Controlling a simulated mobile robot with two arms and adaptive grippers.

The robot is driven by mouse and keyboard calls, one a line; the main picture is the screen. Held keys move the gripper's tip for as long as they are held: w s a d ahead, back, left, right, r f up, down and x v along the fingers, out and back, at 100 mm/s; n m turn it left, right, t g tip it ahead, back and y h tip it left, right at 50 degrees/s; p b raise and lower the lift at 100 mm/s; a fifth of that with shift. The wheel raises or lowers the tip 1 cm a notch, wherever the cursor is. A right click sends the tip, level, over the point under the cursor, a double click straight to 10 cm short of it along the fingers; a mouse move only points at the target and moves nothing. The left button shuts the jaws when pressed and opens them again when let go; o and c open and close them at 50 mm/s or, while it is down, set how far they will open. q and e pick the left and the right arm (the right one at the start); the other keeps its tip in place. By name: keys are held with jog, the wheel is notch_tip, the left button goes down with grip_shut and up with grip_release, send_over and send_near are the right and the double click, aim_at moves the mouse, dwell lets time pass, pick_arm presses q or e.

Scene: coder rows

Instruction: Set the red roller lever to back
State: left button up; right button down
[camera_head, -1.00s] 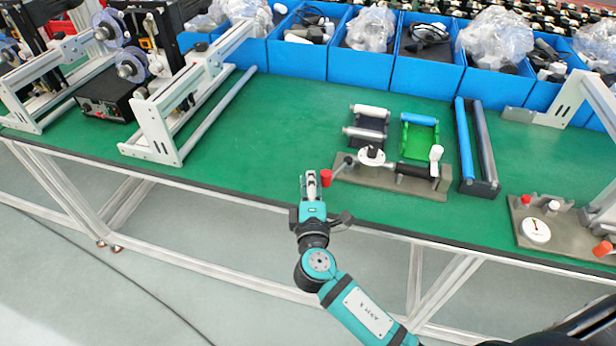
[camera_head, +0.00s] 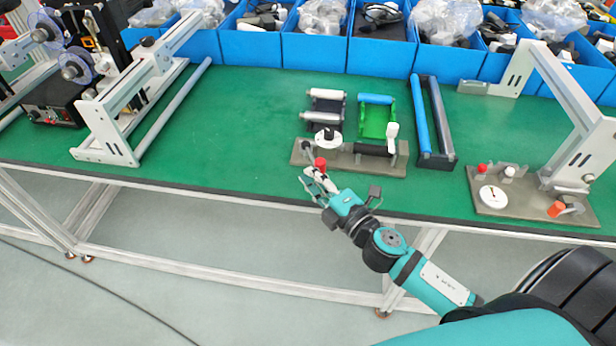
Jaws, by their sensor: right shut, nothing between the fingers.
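The red roller lever shows as a red knob (camera_head: 320,163) at the front left of a grey-brown base plate (camera_head: 378,168) on the green table. The plate also carries a white disc (camera_head: 328,139), a black roller and a white handle (camera_head: 393,131). My right gripper (camera_head: 311,178) is at the table's front edge, just in front of the red knob and slightly left of it. Its fingers are shut with nothing between them. They look very close to the knob; I cannot tell whether they touch it. My left gripper is not in view.
Behind the plate stand a dark roller frame (camera_head: 325,105), a green one (camera_head: 376,118) and a blue-and-black roller pair (camera_head: 434,120). Blue bins (camera_head: 317,51) line the back.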

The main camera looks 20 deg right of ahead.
jog(key=shift+d, duration=0.55)
dwell(0.4)
